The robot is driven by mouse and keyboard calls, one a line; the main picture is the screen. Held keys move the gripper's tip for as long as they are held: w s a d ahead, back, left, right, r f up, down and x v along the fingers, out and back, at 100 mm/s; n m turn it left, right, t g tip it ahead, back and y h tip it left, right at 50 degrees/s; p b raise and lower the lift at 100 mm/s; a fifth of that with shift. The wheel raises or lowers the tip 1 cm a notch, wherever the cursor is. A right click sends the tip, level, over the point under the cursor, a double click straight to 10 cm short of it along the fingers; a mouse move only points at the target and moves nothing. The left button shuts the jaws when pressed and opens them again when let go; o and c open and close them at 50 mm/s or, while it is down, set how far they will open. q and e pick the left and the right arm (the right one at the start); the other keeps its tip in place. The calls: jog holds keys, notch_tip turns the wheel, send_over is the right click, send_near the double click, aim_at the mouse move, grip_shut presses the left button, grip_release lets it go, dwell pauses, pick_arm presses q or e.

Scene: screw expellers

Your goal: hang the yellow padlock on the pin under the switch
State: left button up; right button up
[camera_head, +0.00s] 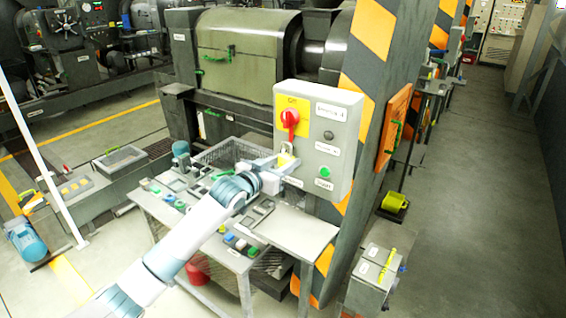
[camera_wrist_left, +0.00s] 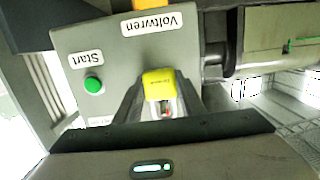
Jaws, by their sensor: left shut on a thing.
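The yellow padlock (camera_head: 287,160) is between the fingers of my left gripper (camera_head: 281,166), in front of the grey control box (camera_head: 338,140). In the left wrist view my left gripper (camera_wrist_left: 163,103) is shut on the padlock body (camera_wrist_left: 158,79). The red rotary switch (camera_head: 290,118) sits on a yellow plate (camera_head: 284,103) at the box's upper left. The padlock is just below the switch. The pin is too small to make out, and I cannot tell whether the shackle touches it. My right gripper is not in view.
A green Start button (camera_head: 325,172) and a dark button (camera_head: 328,135) are on the box face. A worktable (camera_head: 297,232) with small parts and a wire basket (camera_head: 232,151) stands below. A striped column (camera_head: 372,90) stands right behind the box.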

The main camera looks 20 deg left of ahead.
pick_arm(q)
jog(key=shift+w+r+b, duration=0.15)
jog(key=shift+b, duration=0.25)
dwell(0.3)
jog(key=shift+d+f, duration=0.1)
jog(key=shift+f, duration=0.1)
jog(key=o, duration=1)
jog(key=shift+f, duration=0.2)
jog(key=shift+c, duration=1.2)
jog(key=shift+o, duration=0.9)
jog(key=shift+s+d+f+p, duration=0.1)
jog(key=shift+s+f+p, duration=0.25)
jog(key=shift+f+p, duration=0.35)
jog(key=p+v, duration=0.5)
jog(key=v, duration=0.3)
jog(key=shift+a+r, duration=0.25)
jog(key=shift+r, duration=0.05)
